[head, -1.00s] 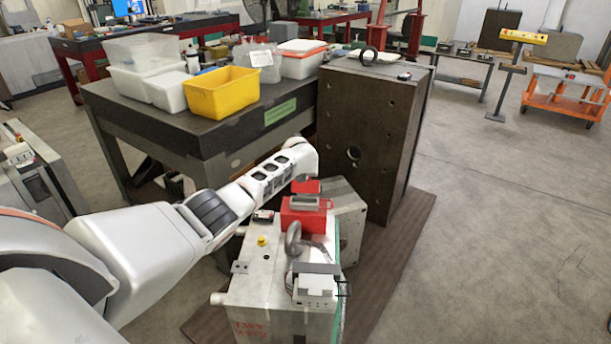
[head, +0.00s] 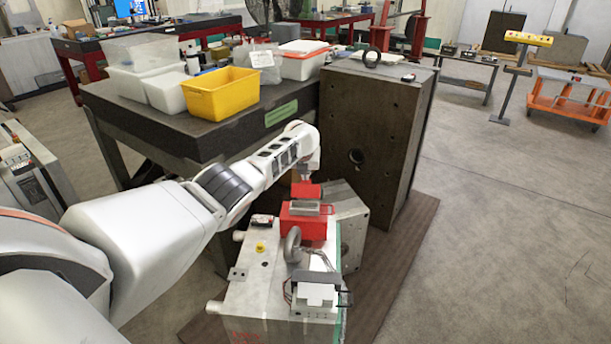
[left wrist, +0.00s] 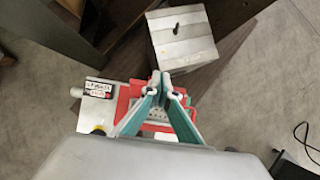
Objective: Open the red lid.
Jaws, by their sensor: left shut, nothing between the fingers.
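A red box (head: 303,224) sits on top of the pale metal mould base (head: 262,285) in the head view. A smaller red part (head: 306,190), perhaps the lid, shows just behind it, with a grey piece between. I cannot tell how far the lid is open. In the left wrist view the red box (left wrist: 123,104) lies beneath my left gripper (left wrist: 168,80), partly covered by its teal fingers. The fingertips meet, with nothing held. In the head view my left arm reaches over from the left and its fingers are hard to make out. My right gripper is not in view.
A grey metal block (head: 345,220) stands behind the box, beside a tall dark block (head: 375,135). A dark table (head: 140,117) with a yellow bin (head: 221,94) and white bins is at the back left. A lifting ring (head: 292,244) and a white device (head: 315,298) sit in front of the box.

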